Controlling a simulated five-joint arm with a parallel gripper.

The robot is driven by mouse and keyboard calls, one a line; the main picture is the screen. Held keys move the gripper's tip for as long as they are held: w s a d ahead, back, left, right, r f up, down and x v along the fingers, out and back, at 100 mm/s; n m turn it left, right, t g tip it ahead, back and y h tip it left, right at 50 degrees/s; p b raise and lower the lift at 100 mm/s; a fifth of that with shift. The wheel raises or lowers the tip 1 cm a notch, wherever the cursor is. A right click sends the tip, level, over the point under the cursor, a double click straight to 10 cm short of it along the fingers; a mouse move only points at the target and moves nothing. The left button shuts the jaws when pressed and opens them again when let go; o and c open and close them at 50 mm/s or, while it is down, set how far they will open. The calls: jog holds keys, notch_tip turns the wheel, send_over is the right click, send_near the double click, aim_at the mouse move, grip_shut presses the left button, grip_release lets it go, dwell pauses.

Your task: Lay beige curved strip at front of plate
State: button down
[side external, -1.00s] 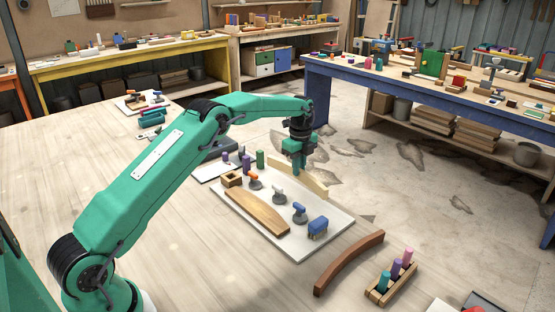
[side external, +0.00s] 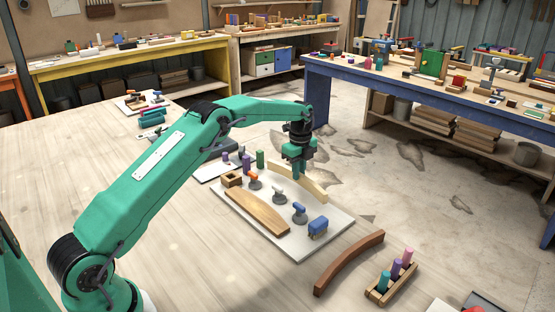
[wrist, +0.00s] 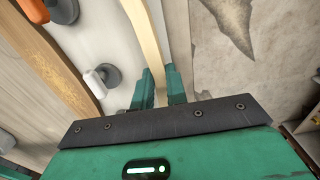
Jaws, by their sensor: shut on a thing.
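The beige curved strip (side external: 314,185) is at the far right edge of the white plate (side external: 285,240). It is on edge, and I cannot tell whether it touches the plate. My gripper (side external: 298,172) is above the plate's far edge, pointing down, shut on the strip near its middle. In the wrist view the strip (wrist: 147,35) runs up from between the fingers of my gripper (wrist: 160,86). The fingers hide part of the strip.
On the plate are a wide wooden piece (side external: 259,212), clamps with orange, white and blue tops (side external: 300,213), and a blue block (side external: 318,228). A brown curved strip (side external: 348,263) and a peg holder (side external: 390,285) lie at the front right.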

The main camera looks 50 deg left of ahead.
jog(key=shift+f, duration=1)
jog(key=c, duration=1.3)
grip_release()
jog(key=shift+r, duration=0.1)
notch_tip(320, 180, up, 7)
jog(key=shift+r, duration=0.35)
